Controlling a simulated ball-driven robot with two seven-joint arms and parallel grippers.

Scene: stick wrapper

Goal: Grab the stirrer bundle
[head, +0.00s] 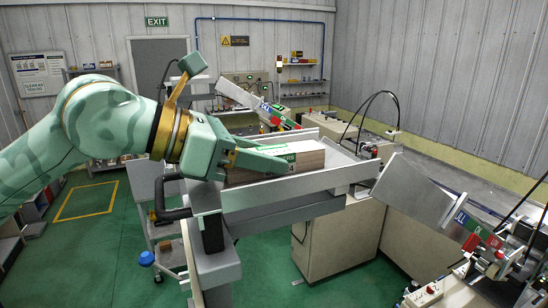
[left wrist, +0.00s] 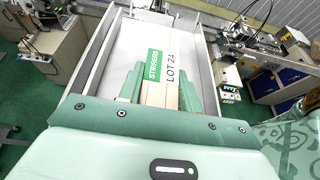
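The stirrer bundle (head: 308,158) is a long block of pale sticks with a white wrapper and a green label. It lies in a metal channel. The left wrist view shows its top (left wrist: 143,42), marked "STIRRERS LOT 24", with bare wooden sticks at the near end. My left gripper (head: 285,143) is at the bundle's near end with its fingers spread, one toward each long side. These fingers (left wrist: 161,85) also show in the left wrist view. I cannot tell whether they touch the bundle. My right gripper is not in view.
The metal channel's front wall (head: 300,187) runs close below the gripper. A tilted metal chute (head: 412,192) stands to the right, and another chute (head: 236,93) is behind. Machine cabinets (head: 338,238) surround the channel. The green floor at left has some clear space.

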